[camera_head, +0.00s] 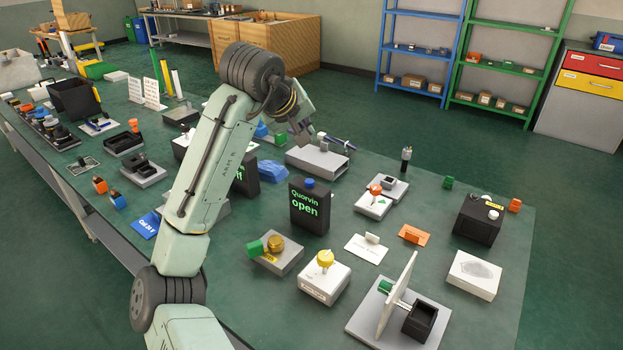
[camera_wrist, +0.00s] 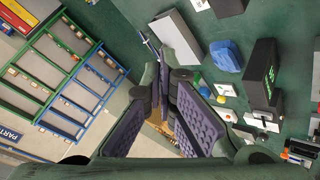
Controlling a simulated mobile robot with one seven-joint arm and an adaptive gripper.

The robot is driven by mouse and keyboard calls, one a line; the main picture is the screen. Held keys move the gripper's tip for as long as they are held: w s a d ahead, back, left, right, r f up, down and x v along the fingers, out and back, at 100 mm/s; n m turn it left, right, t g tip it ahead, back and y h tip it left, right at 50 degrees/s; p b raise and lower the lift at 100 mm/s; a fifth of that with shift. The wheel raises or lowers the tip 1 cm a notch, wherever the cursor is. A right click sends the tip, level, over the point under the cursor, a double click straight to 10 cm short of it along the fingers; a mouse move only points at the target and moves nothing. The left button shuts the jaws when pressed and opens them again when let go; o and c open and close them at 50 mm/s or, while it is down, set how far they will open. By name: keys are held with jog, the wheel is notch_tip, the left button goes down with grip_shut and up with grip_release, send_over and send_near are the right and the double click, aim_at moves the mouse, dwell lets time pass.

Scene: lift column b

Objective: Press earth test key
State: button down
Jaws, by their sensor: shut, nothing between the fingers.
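I cannot tell which item is the earth test key; no readable label in either view names it. My gripper (camera_head: 300,131) is above the middle of the long green table, at the back of a long grey-white box (camera_head: 316,162). In the wrist view my gripper (camera_wrist: 172,85) shows its dark padded fingers drawn together, with nothing held. The grey-white box also shows in the wrist view (camera_wrist: 178,38), beside the fingers. A black box marked "Quorvin open" (camera_head: 310,207) with a blue button on top stands in front of the gripper. My arm hides part of the table.
A yellow-knobbed box (camera_head: 324,278), a brass-knob block (camera_head: 278,256), an orange-topped unit (camera_head: 374,202) and an upright white panel (camera_head: 396,297) stand on the near table (camera_head: 235,280). A blue object (camera_head: 271,170) lies near my arm. Shelves (camera_head: 508,60) stand behind.

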jog(key=shift+f, duration=0.1)
jog(key=b, duration=0.6)
send_over(306, 181)
notch_tip(306, 181, down, 7)
jog(key=shift+r, duration=0.1)
jog(key=shift+w+f+b, duration=0.1)
jog(key=shift+f+b, duration=0.35)
jog(key=shift+f, duration=0.45)
jog(key=shift+f, duration=0.15)
jog(key=shift+f, duration=0.3)
jog(key=shift+f, duration=0.45)
dwell(0.8)
dwell(0.4)
jog(key=shift+r+p, duration=0.7)
jog(key=shift+r, duration=0.2)
